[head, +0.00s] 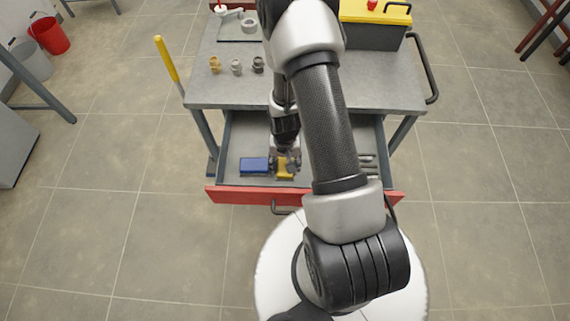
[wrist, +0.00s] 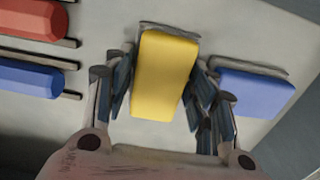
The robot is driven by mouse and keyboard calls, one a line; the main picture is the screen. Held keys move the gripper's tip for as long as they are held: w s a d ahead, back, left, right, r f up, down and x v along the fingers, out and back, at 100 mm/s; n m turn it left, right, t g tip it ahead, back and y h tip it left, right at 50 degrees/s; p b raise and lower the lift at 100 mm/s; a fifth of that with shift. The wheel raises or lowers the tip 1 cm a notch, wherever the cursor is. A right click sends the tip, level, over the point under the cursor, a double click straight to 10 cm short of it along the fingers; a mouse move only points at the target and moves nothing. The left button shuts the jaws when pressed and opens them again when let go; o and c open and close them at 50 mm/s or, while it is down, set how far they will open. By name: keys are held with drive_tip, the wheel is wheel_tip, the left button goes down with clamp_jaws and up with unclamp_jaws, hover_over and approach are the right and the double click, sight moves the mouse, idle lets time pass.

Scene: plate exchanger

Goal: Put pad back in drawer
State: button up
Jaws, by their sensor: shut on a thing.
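The yellow pad (head: 283,173) is inside the open drawer (head: 240,195), towards its front and a little left of centre. My gripper (wrist: 162,92) reaches down into the drawer with its fingers shut on both sides of the pad, which also shows in the wrist view (wrist: 164,75). A blue block (head: 254,165) lies just left of the pad in the head view, and on the right in the wrist view (wrist: 256,88). Whether the pad touches the drawer floor is hard to tell.
Tools with red (wrist: 30,18) and blue (wrist: 25,78) handles lie in the drawer on the other side of the pad. The workbench top (head: 310,90) above carries several small fittings and a yellow-lidded black toolbox (head: 375,30). Bare drawer floor shows behind the blue block.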

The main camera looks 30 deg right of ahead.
drive_tip(key=shift+r, duration=0.1)
drive_tip(key=o, duration=0.7)
drive_tip(key=shift+o, duration=0.2)
